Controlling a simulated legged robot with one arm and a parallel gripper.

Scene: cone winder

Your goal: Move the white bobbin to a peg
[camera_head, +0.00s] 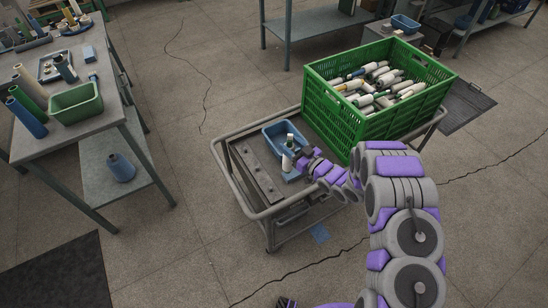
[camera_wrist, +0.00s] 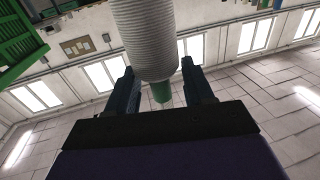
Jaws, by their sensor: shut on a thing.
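The white bobbin (camera_wrist: 148,38) fills the upper middle of the wrist view, ribbed with thread, with a green core end (camera_wrist: 160,92). My gripper (camera_wrist: 162,88) is shut on it, one dark finger on each side. In the head view my gripper (camera_head: 302,160) is over the trolley, and the white bobbin (camera_head: 286,163) shows at its tip, just in front of the blue tray. A dark grey bar (camera_head: 258,172) lies along the trolley's left side with several small spots on top; I cannot tell whether these are pegs or holes.
A blue tray (camera_head: 272,131) with another pale bobbin stands on the trolley (camera_head: 232,186). A green crate (camera_head: 335,117) full of bobbins stands at the trolley's right. A workbench (camera_head: 86,124) with a green bin (camera_head: 76,112) is at the left. The floor between is clear.

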